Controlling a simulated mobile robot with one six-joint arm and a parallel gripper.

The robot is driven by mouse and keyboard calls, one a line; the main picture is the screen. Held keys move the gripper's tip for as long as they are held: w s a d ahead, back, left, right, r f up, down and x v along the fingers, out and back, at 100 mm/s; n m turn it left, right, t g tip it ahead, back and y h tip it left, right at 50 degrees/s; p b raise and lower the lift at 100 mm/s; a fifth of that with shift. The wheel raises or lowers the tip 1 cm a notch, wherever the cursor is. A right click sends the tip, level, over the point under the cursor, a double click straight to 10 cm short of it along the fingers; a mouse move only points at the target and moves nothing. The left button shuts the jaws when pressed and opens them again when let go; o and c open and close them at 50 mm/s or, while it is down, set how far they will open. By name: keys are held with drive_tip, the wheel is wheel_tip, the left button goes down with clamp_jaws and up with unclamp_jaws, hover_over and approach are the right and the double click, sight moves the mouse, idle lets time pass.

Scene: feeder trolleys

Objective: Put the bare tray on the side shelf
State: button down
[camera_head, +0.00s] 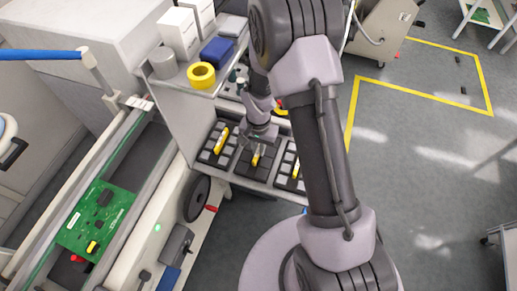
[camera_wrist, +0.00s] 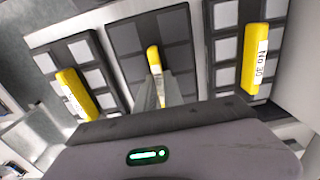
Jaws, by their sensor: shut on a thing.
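The bare tray (camera_head: 243,166) is the middle of three dark trays on a low shelf beside the machine. Its cells are dark and empty, and it has a yellow handle in the middle. It also shows at the top centre of the wrist view (camera_wrist: 126,38). My gripper (camera_head: 257,150) reaches down over it and is shut on its handle. In the wrist view the fingers (camera_wrist: 158,88) meet the near end of the handle and hide part of it. The tray appears level with its neighbours; I cannot tell whether it touches the shelf.
A filled tray (camera_wrist: 62,50) lies to the left and another (camera_wrist: 226,48) to the right, both close by, with light blocks and labelled yellow handles. Above is a grey shelf (camera_head: 187,86) with yellow tape (camera_head: 201,76), a blue box (camera_head: 217,51) and white boxes (camera_head: 180,33).

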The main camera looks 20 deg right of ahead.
drive_tip(key=c, duration=1.5)
unclamp_jaws()
